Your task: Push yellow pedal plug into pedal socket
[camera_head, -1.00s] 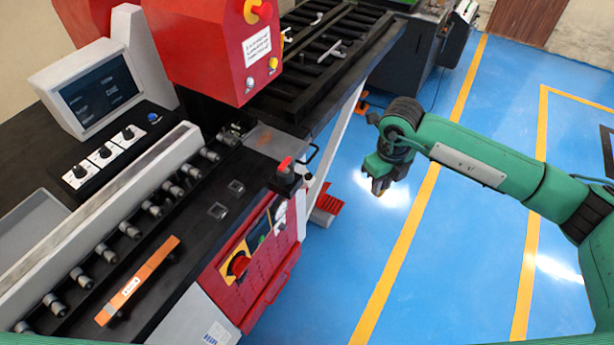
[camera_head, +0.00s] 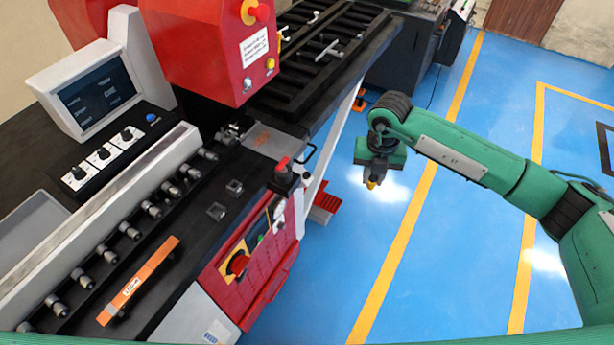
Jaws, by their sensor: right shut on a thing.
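My right gripper (camera_head: 371,180) hangs over the blue floor to the right of the red machine, pointing down. It is shut on the yellow pedal plug (camera_head: 371,185), of which only a small yellow tip shows below the fingers. The plug is apart from the machine. The red foot pedal (camera_head: 323,207) sits on the floor by the machine's leg, left of the gripper. I cannot make out the pedal socket for certain. My left gripper is not in view.
The bender has a red control panel (camera_head: 240,265), a red-handled knob (camera_head: 283,164) at its corner and a black slatted table (camera_head: 315,55). An orange bar (camera_head: 140,280) lies on its dark top. The blue floor (camera_head: 460,250) right of the machine is clear.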

